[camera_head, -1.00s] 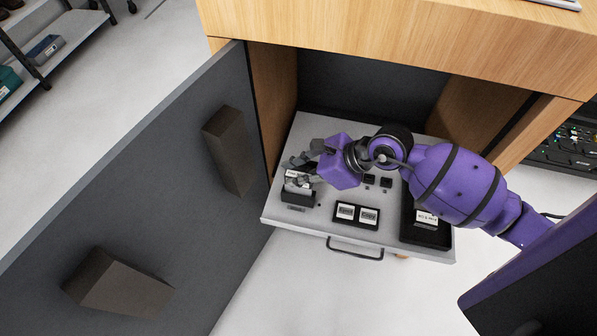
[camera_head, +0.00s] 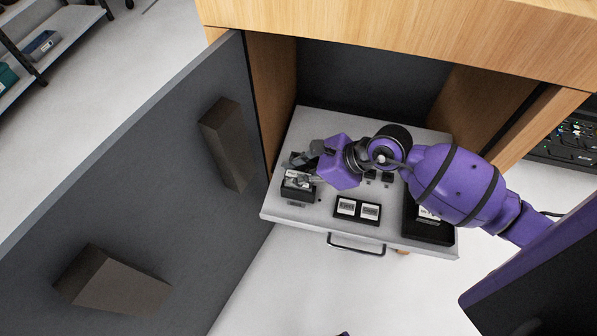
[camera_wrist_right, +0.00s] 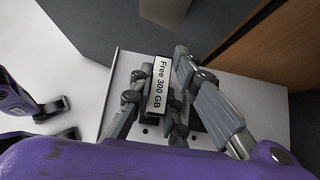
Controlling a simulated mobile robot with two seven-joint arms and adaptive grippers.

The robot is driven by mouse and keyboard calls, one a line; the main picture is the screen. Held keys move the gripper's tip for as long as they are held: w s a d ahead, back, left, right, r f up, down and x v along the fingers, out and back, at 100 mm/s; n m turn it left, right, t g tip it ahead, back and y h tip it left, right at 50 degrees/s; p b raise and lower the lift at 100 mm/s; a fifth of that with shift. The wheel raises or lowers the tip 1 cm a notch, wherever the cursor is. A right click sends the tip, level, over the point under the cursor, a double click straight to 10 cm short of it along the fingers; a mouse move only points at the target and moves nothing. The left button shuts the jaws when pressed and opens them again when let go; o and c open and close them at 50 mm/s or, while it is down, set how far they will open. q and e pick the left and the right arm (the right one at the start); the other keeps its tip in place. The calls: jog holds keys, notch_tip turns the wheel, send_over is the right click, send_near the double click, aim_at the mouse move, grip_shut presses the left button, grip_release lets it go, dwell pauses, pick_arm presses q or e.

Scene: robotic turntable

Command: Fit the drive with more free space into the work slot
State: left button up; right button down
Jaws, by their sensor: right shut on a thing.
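A drive (camera_wrist_right: 160,85) with a white label reading "Free 300 GB" is between the fingers of my right gripper (camera_wrist_right: 158,100). In the head view my right gripper (camera_head: 296,168) is shut on this drive (camera_head: 297,182) over a small black slot block (camera_head: 298,194) at the tray's front left. The drive sits at the block's top; how deep it is in the slot cannot be told. My left gripper (camera_wrist_right: 68,118) shows at the left of the wrist view, fingers apart and empty. A black holder with two white labels (camera_head: 357,210) lies to the right of the block.
The pulled-out grey tray (camera_head: 283,213) has a front handle (camera_head: 356,246). A black box (camera_head: 428,229) stands at its right, partly under my arm. The open grey door (camera_head: 165,190) bounds the left side. A wooden top (camera_head: 400,40) overhangs the back.

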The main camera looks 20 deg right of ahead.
jog(key=shift+f, duration=0.45)
jog(key=shift+f+b, duration=0.25)
jog(key=shift+b, duration=0.1)
jog(key=c, duration=1.6)
grip_release()
jog(key=v, duration=1.2)
jog(key=shift+s, duration=0.1)
